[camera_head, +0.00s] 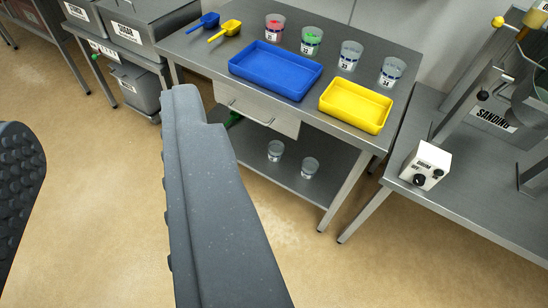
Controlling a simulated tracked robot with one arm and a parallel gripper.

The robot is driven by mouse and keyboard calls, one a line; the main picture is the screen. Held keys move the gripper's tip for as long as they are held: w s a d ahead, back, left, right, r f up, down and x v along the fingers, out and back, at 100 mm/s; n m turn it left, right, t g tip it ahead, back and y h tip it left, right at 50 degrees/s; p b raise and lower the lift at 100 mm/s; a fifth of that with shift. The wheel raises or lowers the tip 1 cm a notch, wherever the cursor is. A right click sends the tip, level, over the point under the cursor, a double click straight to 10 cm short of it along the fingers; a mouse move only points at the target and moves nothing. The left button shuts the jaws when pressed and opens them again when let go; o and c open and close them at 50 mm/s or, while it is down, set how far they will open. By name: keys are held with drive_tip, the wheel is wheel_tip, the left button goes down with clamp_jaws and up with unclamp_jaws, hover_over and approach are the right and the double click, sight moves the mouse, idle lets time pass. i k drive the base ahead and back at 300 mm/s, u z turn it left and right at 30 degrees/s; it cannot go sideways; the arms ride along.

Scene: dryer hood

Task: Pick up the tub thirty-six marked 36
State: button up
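Several clear tubs with white number labels stand along the back of the steel table. One holds red stuff (275,27), one holds green (311,41), and two look clear or pale (350,55) (391,72). The rightmost label seems to read 34. Two more clear tubs, a left one (275,151) and a right one (310,168), stand on the lower shelf. Their labels are too small to read, so I cannot tell which tub is 36. My gripper (102,108) is open and empty, its two dark fingers wide apart in front of the table, over the floor.
The steel table (212,58) carries a blue tray (275,68), a yellow tray (356,105), a blue scoop (204,21) and a yellow scoop (226,31). A drawer (256,109) hangs beneath. A right bench (480,195) holds a white control box (426,165). Grey bins (145,25) stand left. Front floor is clear.

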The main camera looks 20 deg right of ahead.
sight(276, 148)
drive_tip(key=z, duration=0.1)
drive_tip(key=i, duration=0.9)
drive_tip(key=u, duration=0.1)
